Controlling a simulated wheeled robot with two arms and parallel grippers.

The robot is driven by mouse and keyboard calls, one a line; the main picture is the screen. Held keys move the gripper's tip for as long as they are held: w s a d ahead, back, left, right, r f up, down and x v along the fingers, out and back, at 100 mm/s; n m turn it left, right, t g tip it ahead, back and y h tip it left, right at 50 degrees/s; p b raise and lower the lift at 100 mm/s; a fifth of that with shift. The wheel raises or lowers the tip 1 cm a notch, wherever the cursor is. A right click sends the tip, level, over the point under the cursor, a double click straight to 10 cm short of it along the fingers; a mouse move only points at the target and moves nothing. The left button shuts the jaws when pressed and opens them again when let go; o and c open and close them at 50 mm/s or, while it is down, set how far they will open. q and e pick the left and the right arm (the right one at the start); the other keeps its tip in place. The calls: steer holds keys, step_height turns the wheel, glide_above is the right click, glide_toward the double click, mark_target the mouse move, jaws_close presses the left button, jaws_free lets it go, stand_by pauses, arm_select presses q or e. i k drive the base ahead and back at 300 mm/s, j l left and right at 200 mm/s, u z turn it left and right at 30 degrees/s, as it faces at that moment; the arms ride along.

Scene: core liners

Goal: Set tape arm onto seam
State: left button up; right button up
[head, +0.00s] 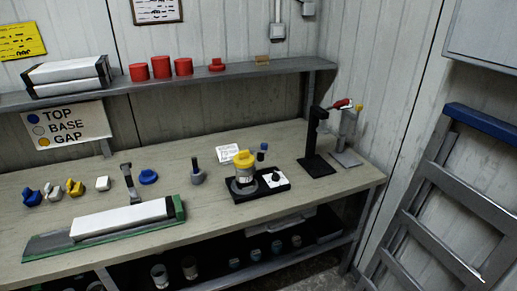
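Neither of my grippers shows in the head view. A long white liner (122,220) lies in a green-edged tray (50,248) at the front left of the bench. A thin dark grey arm-like piece (127,184) stands just behind the liner, and its lower end looks close to the liner's back edge. I cannot tell whether this piece is the tape arm or whether it touches the liner. No seam is clear at this size. A black upright stand (316,146) with a flat base is at the right of the bench.
On the bench (225,217) are blue, grey and yellow small parts (75,188), a white block (103,184), a blue piece (148,177), and a yellow-capped jar (244,168) on a black tray (277,190). A shelf (225,75) runs above; a ladder-like rack (430,210) stands right.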

mark_target(260, 155)
steer(key=i+l+u, duration=0.15)
steer(key=l, duration=0.15)
steer(key=i+l+u, duration=0.1)
steer(key=l, duration=0.2)
steer(key=i+l+u, duration=0.3)
steer(key=l, duration=0.35)
steer(key=i+j, duration=0.35)
steer(key=j, duration=0.15)
